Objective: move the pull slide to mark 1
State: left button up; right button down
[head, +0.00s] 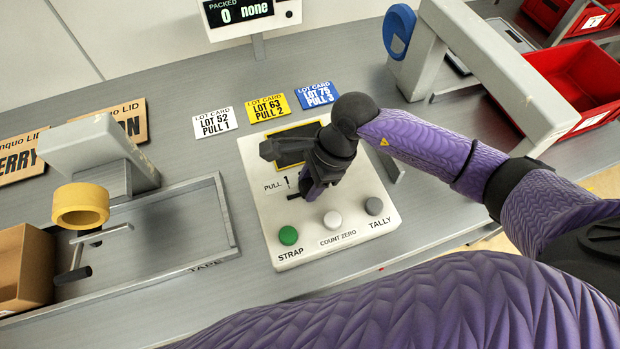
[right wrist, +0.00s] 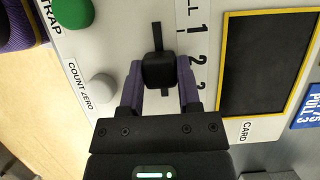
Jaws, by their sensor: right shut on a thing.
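The pull slide's black knob (right wrist: 158,70) sits in a dark slot (right wrist: 155,35) on the pale control panel (head: 262,217). In the right wrist view the purple fingers of my right gripper (right wrist: 158,82) are shut on the knob, one on each side. The knob stands beside the lower part of the printed scale, near mark 2; mark 1 (right wrist: 203,28) is farther up, near the slot's visible end. In the head view my right gripper (head: 310,188) covers the knob and most of the slot. My left gripper is not in view.
A green STRAP button (head: 288,235), a white COUNT ZERO button (head: 332,220) and a grey TALLY button (head: 374,206) are close by. A dark card window (right wrist: 262,62) lies beside the scale. Lot cards (head: 267,107) lie behind the panel. A tape roll (head: 81,206) is at left.

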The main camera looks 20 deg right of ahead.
aim_at(286, 199)
jog(key=a, duration=0.3)
jog(key=shift+a+b, duration=0.2)
jog(key=shift+b, duration=0.1)
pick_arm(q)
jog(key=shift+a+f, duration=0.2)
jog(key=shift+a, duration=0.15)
pick_arm(e)
jog(key=shift+s, duration=0.1)
